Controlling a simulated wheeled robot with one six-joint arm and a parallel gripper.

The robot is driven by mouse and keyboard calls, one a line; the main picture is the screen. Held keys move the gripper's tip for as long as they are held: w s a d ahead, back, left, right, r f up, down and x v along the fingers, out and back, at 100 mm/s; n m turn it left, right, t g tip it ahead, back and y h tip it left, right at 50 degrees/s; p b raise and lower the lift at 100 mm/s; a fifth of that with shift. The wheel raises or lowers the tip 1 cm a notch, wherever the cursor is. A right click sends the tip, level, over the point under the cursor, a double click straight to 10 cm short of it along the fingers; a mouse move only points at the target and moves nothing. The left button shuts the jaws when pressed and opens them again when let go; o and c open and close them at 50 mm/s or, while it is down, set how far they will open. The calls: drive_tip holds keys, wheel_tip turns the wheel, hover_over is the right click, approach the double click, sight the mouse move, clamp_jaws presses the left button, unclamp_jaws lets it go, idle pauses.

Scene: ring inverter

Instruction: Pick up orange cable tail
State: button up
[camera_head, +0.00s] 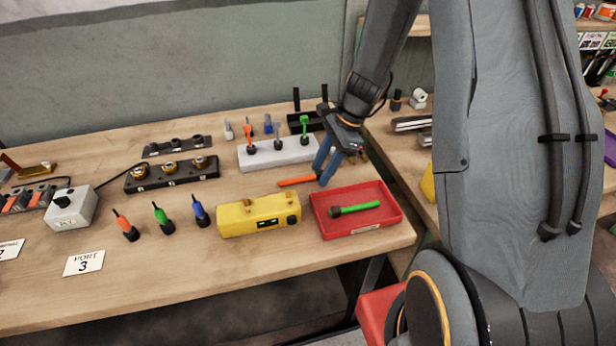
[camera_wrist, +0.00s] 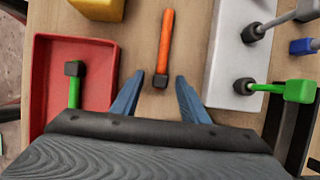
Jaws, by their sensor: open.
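The orange cable tail (camera_head: 297,181) lies flat on the wooden bench, between the red tray and the white block. In the wrist view the orange cable tail (camera_wrist: 165,42) points away from me, with its dark end (camera_wrist: 160,81) nearest my gripper. My gripper (camera_head: 323,168) is low over the bench at the right end of the tail. In the wrist view its two blue fingers (camera_wrist: 158,88) are open, one on each side of the dark end, with nothing held between them. Whether the fingers are at the tail's height is hard to tell.
The red tray (camera_head: 387,229) holds a green cable tail (camera_head: 355,210). The white block (camera_head: 245,163) behind bears upright orange, grey and green plugs. A yellow box (camera_head: 235,222) stands at the front left. Orange, green and blue plugs stand farther left.

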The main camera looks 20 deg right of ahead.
drive_tip(key=shift+c, duration=0.2)
clamp_jaws()
drive_tip(key=shift+r, duration=0.15)
